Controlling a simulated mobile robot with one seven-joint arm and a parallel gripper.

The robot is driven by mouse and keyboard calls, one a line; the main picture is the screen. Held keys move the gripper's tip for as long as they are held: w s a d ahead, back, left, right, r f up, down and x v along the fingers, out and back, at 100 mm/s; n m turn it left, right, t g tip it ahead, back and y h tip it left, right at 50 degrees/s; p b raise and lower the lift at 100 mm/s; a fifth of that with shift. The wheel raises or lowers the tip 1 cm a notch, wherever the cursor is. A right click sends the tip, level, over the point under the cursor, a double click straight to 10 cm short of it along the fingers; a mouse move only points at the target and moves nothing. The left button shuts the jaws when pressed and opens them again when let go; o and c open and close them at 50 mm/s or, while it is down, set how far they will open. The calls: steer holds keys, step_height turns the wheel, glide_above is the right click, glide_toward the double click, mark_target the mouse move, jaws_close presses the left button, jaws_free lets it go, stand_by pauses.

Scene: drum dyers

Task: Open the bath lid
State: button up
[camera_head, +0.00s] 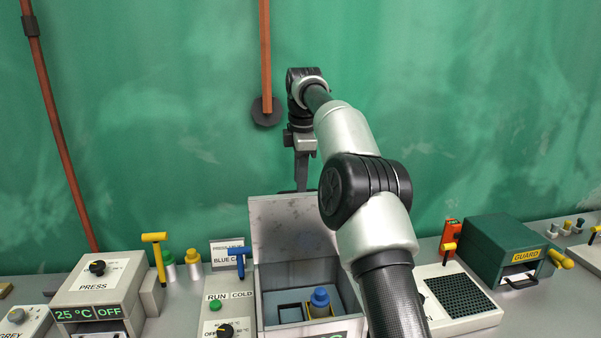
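The bath (262,306) is a grey metal box at the bottom centre, with its inside in view. Its lid (283,226) is a flat grey panel standing up at the back of the box, raised clear of the opening. Inside sits a bottle-like item with a blue cap (320,297), beside a dark-edged compartment. My gripper (301,187) is at the top edge of the lid, pointing down. Its fingertips are partly behind the lid edge, so I cannot tell whether they touch it or how far apart they are. My arm hides the right part of the lid and box.
A control panel (214,320) with a green button and blue T-handle (238,258) is left of the bath. Further left is a press (100,285) with a yellow lever. Right are a dark grille (459,295) and a green guard box (505,250). A brown pole (265,55) hangs behind.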

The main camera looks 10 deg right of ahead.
steer(key=shift+s+r, duration=0.25)
steer(key=shift+r, duration=0.7)
steer(key=shift+s+r, duration=0.2)
steer(key=shift+r, duration=0.7)
steer(key=s+a+r+m+t, duration=0.1)
steer(key=s+r+m, duration=0.35)
steer(key=s, duration=0.45)
steer(key=s+a+r+m+t, duration=0.1)
steer(key=s+r+m, duration=0.2)
steer(key=s+r, duration=0.35)
steer(key=s+d+f+m, duration=0.1)
steer(key=s+f+m, duration=0.4)
steer(key=s, duration=0.8)
steer(key=s+d+f+m+t, duration=0.1)
steer(key=s+f+m, duration=0.4)
steer(key=s+f, duration=0.6)
steer(key=s, duration=0.3)
steer(key=shift+d+f, duration=0.15)
steer(key=shift+f, duration=0.05)
